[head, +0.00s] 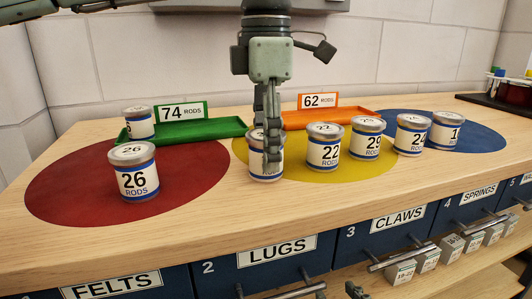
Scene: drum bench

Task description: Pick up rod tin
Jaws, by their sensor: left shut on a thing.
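My left gripper (268,150) points down from the top and is shut on a white tin with a blue band (259,170) at the left of the yellow disc (320,176). Its fingers cover most of the label, and I cannot tell whether the tin touches the bench. Rod tin 26 (134,172) stands on the red disc (70,185). Tins 22 (323,152) and 29 (366,142) stand on the yellow disc.
A green tray (200,130) marked 74 rods and an orange tray (345,116) marked 62 rods lie behind. Another tin (139,124) stands at the green tray's left end. Two tins (411,135) (445,132) stand by the blue disc (485,140). Drawers with handles (402,257) line the front.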

